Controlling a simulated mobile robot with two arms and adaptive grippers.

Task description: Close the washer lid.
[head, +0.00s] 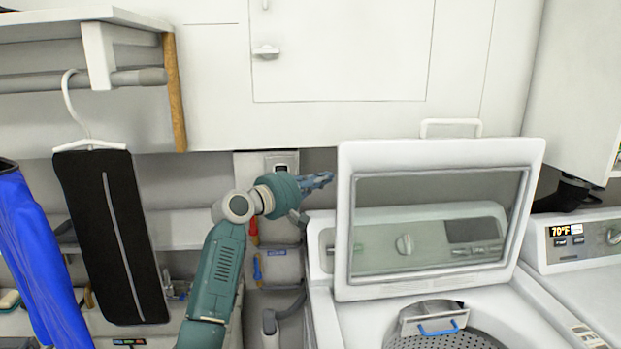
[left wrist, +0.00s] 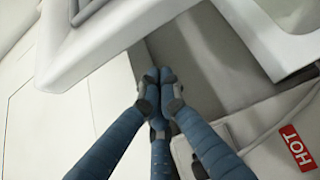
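The washer lid (head: 342,235) stands raised and open above the washer (head: 345,318), a white frame around a clear window. The washer's control panel with a round knob shows through the window. My left gripper (head: 322,181) is just left of the lid's upper left edge, level with the upper part of the window, with a small gap in the head view. In the left wrist view the blue fingers (left wrist: 160,82) come together at their tips with nothing seen between them. A white frame edge (left wrist: 85,45), which looks like the lid, lies just beyond them. My right gripper is not in view.
A second machine (head: 580,260) with a lit display stands at the right. White cabinets (head: 340,60) hang above. The wash drum (head: 445,341) is open at the front.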

